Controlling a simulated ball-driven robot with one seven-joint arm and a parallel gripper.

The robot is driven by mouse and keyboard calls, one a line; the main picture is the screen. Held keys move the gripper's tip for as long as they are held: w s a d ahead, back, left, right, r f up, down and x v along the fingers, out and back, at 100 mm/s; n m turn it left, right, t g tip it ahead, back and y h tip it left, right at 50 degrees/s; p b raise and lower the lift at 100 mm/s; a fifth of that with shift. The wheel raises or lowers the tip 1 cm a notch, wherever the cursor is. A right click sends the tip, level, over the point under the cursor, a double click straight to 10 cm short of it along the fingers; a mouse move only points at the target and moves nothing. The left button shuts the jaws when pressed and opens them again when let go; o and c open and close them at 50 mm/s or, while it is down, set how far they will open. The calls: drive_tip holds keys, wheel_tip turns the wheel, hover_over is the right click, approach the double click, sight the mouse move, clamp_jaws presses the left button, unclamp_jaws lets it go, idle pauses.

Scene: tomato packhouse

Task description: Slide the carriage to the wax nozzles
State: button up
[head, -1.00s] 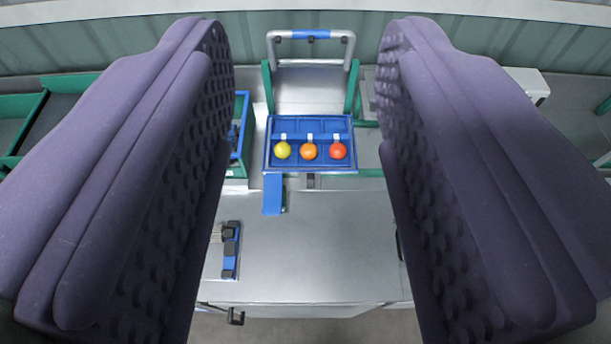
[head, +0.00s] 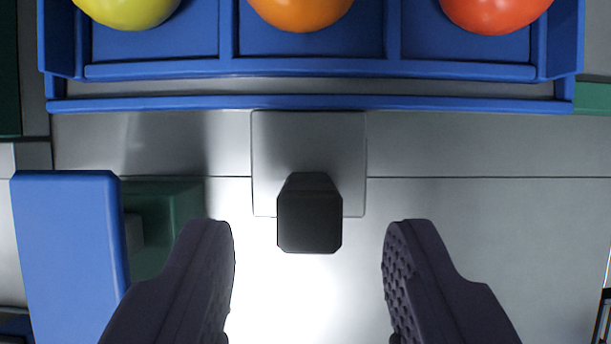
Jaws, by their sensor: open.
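The carriage is a blue tray (head: 310,102) across the top of the view. Its compartments hold a yellow tomato (head: 128,8), an orange tomato (head: 300,10) and a red tomato (head: 494,12). A grey metal plate (head: 270,150) reaches from the tray's near edge toward me and bears a black knob (head: 310,215). My gripper (head: 308,270) is open and empty, one finger to the left and one to the right of the knob's near end, touching neither side. I cannot make out the wax nozzles.
A blue block (head: 68,255) beside a green bracket (head: 165,225) stands close to my left finger. The grey metal bench (head: 480,210) is clear to the right of the knob. A dark object (head: 603,315) shows at the lower right edge.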

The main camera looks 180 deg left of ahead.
sight(310, 230)
drive_tip(key=b+x, duration=0.1)
drive_tip(key=x, duration=0.4)
drive_tip(key=shift+w+f, duration=0.25)
clamp_jaws()
